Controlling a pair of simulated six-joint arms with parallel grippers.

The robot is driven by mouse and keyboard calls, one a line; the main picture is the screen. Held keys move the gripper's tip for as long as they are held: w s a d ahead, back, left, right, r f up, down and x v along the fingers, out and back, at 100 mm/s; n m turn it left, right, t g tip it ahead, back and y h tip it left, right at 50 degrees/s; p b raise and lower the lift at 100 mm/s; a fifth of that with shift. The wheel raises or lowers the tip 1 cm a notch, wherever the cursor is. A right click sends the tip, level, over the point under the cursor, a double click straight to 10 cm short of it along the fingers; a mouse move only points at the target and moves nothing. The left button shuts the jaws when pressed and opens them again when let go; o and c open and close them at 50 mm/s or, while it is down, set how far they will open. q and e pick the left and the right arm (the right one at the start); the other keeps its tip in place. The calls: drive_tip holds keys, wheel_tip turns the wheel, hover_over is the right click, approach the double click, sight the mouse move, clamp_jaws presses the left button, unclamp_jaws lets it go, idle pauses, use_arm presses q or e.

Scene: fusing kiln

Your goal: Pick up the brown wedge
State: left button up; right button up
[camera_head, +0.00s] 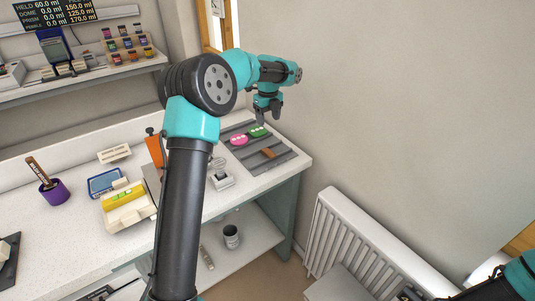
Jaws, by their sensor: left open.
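The brown wedge (269,153) lies on a grey slatted board (284,160) near the right end of the white worktop. A pink piece (239,139) and a green piece (258,132), both with pale dots, lie on the same board behind the wedge. My left gripper (268,117) points down above the back part of the board, apart from the wedge and farther back. Its jaws are open and hold nothing that I can see. My right arm (519,277) shows only in part at the bottom right corner; I cannot make out its gripper.
A small white stand with a wire loop (221,180) stands left of the board. An orange-handled tool (155,148), a yellow-topped box (126,205) and a purple cup (54,192) stand farther left. A white radiator (345,240) is right of the worktop edge.

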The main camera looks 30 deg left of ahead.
use_arm(q)
hover_over(268, 151)
wheel_tip(268, 151, down, 10)
drive_tip(key=shift+f, duration=0.1)
idle(0.4)
drive_tip(key=shift+a+f, duration=0.1)
drive_tip(key=shift+f, duration=2.45)
drive_tip(key=shift+c, duration=0.2)
drive_tip(key=c, duration=1)
drive_tip(key=shift+o, duration=0.2)
drive_tip(key=shift+r, duration=0.1)
